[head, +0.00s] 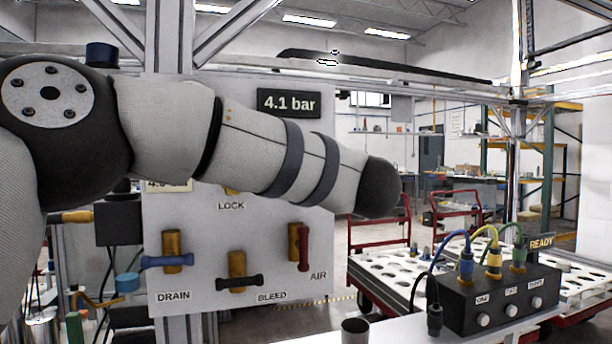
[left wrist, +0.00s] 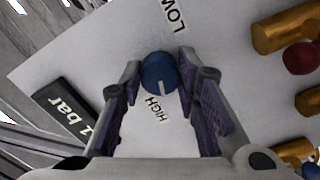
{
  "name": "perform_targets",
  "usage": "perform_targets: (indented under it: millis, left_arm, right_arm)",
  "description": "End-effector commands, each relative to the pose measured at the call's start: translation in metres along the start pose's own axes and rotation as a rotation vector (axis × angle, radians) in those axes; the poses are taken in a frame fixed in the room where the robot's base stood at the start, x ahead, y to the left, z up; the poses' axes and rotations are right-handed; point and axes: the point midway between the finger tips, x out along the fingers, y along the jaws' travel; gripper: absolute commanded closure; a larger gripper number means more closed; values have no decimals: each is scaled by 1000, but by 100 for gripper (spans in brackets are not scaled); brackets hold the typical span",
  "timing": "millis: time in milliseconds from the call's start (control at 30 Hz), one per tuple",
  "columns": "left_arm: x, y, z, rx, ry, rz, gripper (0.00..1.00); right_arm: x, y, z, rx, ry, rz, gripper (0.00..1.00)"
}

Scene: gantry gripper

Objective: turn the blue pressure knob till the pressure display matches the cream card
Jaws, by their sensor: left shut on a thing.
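The blue pressure knob (left wrist: 159,72) shows in the left wrist view between LOW and HIGH lettering, its pale mark pointing toward HIGH. My left gripper (left wrist: 157,84) is shut on it, one finger on each side. In the head view my left arm hides the knob and gripper. The pressure display (head: 288,103) reads 4.1 bar; part of it also shows in the left wrist view (left wrist: 66,113). The cream card (head: 170,186) is mostly behind my arm; its number starts with 4, the rest is covered. My right gripper is not in view.
Below my arm, the white panel (head: 200,296) carries a blue DRAIN lever (head: 168,262), a black BLEED lever (head: 240,282) and a red AIR lever (head: 303,248). A black box (head: 490,300) with coloured plugs stands at right, before red carts.

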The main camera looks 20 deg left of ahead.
Motion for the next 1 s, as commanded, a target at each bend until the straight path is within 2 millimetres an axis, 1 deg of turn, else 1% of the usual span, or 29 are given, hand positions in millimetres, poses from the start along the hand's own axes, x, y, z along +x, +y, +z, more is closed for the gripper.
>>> perform_targets:
  millis: [100, 133, 167, 200, 233, 467, 567, 667, 800, 900, 1000]
  left_arm:
    - [0, -1, 1, 2, -2, -2, 98]
    - [0, -1, 1, 2, -2, -2, 68]
    - [0, -1, 1, 3, -2, -2, 62]
    - [0, -1, 1, 3, -2, -2, 52]
    - [0, -1, 1, 3, -2, -2, 50]
    - [0, 0, 1, 4, -1, -1, 50]
    - [-6, 0, 1, 4, -3, 0, 50]
    - [-26, 1, 1, 6, -4, 3, 50]
    - [-65, 1, 0, 7, -2, 3, 50]
    - [-90, 0, 0, 5, -3, 2, 50]
    - [-108, 0, 1, 5, -2, 0, 50]
  right_arm:
    - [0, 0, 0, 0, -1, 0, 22]
    - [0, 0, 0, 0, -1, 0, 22]
    - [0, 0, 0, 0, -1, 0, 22]
    - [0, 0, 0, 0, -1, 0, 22]
    - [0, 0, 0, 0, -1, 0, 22]
    - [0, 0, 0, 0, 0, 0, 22]
    - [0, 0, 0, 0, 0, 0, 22]
    - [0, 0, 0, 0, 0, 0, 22]
    - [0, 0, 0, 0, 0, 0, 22]
    - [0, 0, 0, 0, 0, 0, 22]
    - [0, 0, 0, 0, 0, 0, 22]
